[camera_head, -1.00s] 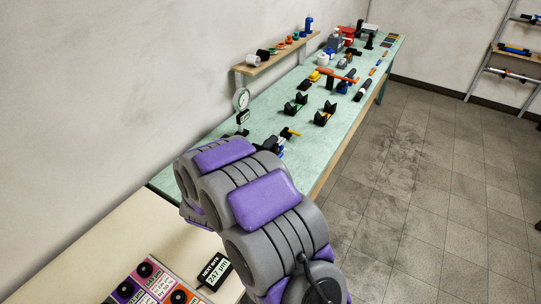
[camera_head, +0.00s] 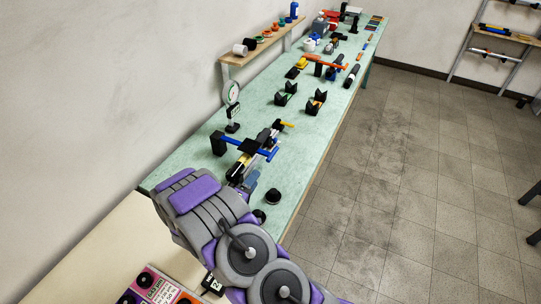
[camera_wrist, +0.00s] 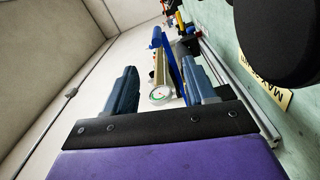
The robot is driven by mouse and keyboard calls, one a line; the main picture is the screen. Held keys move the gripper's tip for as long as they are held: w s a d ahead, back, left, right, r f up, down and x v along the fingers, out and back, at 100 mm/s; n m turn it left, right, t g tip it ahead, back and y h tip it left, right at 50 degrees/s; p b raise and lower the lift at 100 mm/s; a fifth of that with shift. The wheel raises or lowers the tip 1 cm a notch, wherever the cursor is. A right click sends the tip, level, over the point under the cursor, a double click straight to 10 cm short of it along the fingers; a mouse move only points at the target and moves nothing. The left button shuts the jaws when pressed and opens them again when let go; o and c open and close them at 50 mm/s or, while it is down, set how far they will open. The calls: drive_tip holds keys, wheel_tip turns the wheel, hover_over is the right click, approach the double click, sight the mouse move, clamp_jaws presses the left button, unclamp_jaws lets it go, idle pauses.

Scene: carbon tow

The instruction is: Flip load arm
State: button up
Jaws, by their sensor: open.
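A blue bar (camera_head: 250,143), which looks like the load arm, runs from a black block (camera_head: 218,143) across a small fixture near the front of the green bench. In the wrist view the blue bar (camera_wrist: 172,52) stands beyond my fingers. My gripper (camera_wrist: 158,75) is open, its two grey-blue fingers apart. In the head view my gripper (camera_head: 246,178) is at the near end of the fixture, partly hidden by my arm.
A dial gauge on a stand (camera_head: 231,96) stands behind the fixture by the wall. Black V-shaped supports (camera_head: 316,102) and an orange-armed device (camera_head: 326,63) are farther along the green bench (camera_head: 190,160). A black round knob (camera_head: 273,196) sits near the bench's right edge.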

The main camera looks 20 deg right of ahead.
sight(272, 155)
drive_tip(key=b+x, duration=0.2)
drive_tip(key=x, duration=1.3)
drive_tip(key=shift+c, duration=0.4)
drive_tip(key=shift+f, duration=0.1)
clamp_jaws()
